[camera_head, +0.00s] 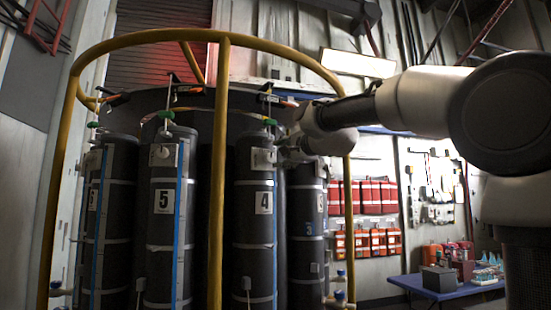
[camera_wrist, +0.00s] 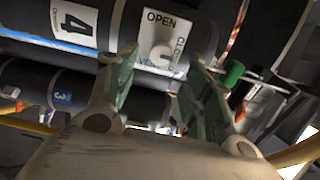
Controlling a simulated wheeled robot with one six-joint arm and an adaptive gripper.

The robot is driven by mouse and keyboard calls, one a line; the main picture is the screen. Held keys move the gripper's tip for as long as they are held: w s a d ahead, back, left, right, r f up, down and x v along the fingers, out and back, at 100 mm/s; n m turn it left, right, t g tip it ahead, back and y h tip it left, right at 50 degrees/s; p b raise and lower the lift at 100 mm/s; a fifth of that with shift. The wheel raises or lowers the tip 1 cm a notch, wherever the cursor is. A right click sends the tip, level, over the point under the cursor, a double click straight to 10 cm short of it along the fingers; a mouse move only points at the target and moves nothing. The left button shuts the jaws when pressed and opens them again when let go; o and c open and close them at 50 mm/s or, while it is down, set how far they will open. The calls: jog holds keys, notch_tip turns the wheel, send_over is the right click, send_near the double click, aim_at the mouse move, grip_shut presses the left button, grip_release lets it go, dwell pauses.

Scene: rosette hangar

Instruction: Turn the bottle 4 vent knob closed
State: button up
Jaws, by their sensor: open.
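Bottle 4 (camera_head: 253,240) is a tall dark cylinder with a white "4" label, standing inside the yellow rail frame. The label also shows in the wrist view (camera_wrist: 73,22). Its vent knob (camera_wrist: 161,56) is a pale round knob on a white plate marked OPEN, with CLOSED lettering partly visible to the right. In the head view the plate (camera_head: 263,158) is near the bottle's top. My gripper (camera_wrist: 163,60) is open, with its green-grey fingers apart on either side of the knob's lower part. I cannot tell whether they touch it. My gripper (camera_head: 290,150) reaches bottle 4 from the right.
Bottle 5 (camera_head: 161,235) stands left of bottle 4, and bottle 3 (camera_head: 307,250) stands behind right. A yellow post (camera_head: 218,200) rises between bottles 5 and 4. A green valve part (camera_wrist: 232,73) is close to my right finger. A blue table (camera_head: 445,290) is at the right.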

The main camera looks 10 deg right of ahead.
jog(key=v, duration=0.5)
jog(key=shift+s, duration=0.15)
jog(key=s+d+f+n+g+h, duration=0.1)
jog(key=s+f+n+g, duration=0.3)
jog(key=f, duration=0.7)
jog(key=s+f+n+g, duration=0.25)
jog(key=f+n, duration=0.35)
jog(key=f, duration=0.4)
jog(key=s+d+f+n+g+h, duration=0.1)
jog(key=s+d+f+g, duration=0.1)
jog(key=s+f, duration=0.5)
jog(key=s+d+f+n+g+h, duration=0.1)
jog(key=s+d+f+n+g, duration=0.1)
jog(key=s+d+f, duration=0.3)
jog(key=s+d+f+n+g+h, duration=0.1)
jog(key=s+d+f+n+g, duration=0.1)
jog(key=s+f, duration=0.9)
jog(key=s+d, duration=0.1)
jog(key=s, duration=0.2)
jog(key=shift+d+g+h, duration=0.25)
jog(key=shift+g+h, duration=0.05)
jog(key=shift+g, duration=0.05)
